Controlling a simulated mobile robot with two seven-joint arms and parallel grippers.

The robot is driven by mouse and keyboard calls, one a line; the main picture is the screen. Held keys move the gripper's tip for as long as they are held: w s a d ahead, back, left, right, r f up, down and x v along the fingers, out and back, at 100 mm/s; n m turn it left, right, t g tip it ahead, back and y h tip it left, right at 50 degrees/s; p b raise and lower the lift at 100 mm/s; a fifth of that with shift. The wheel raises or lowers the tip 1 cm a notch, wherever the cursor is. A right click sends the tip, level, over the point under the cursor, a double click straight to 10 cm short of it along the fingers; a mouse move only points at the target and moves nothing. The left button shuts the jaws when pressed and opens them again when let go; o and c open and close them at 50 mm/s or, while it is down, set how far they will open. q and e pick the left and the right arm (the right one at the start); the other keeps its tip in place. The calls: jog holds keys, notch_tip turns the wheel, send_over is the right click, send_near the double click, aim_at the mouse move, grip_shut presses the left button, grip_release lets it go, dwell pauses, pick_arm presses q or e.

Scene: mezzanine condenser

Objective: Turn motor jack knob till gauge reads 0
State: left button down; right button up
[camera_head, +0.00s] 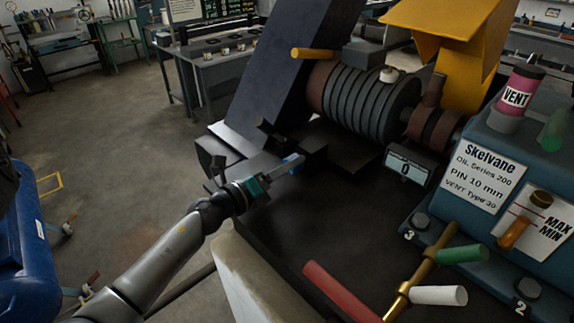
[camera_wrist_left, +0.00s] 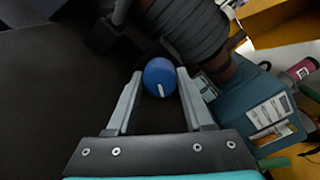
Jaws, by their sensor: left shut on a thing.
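The motor jack knob is a small blue round knob (camera_wrist_left: 160,76) with a white line on its face. It sits between the two fingers of my left gripper (camera_wrist_left: 159,84) in the left wrist view. In the head view a bit of its blue (camera_head: 294,160) shows at the tip of my left gripper (camera_head: 288,164), which is shut on it. The gauge (camera_head: 406,168) is a small grey box with a pale display to the right, and it shows 0. My right gripper is not in view.
A ribbed motor (camera_head: 368,103) stands behind the gauge, with a dark slanted panel (camera_head: 293,60) to its left. A teal Skelvane pump (camera_head: 490,170) stands at the right. A red-handled bar (camera_head: 340,291) and a brass valve pipe (camera_head: 424,262) are in front. Dark bare surface lies between.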

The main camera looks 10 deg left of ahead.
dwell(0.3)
pick_arm(q)
jog(key=shift+c, duration=1.4)
grip_release()
jog(key=b+v, duration=0.3)
jog(key=v, duration=1)
jog(key=shift+s+a+f, duration=0.1)
jog(key=shift+s+a, duration=0.1)
jog(key=shift+s, duration=0.15)
jog(key=shift+s+a, duration=0.45)
jog(key=shift+s, duration=0.15)
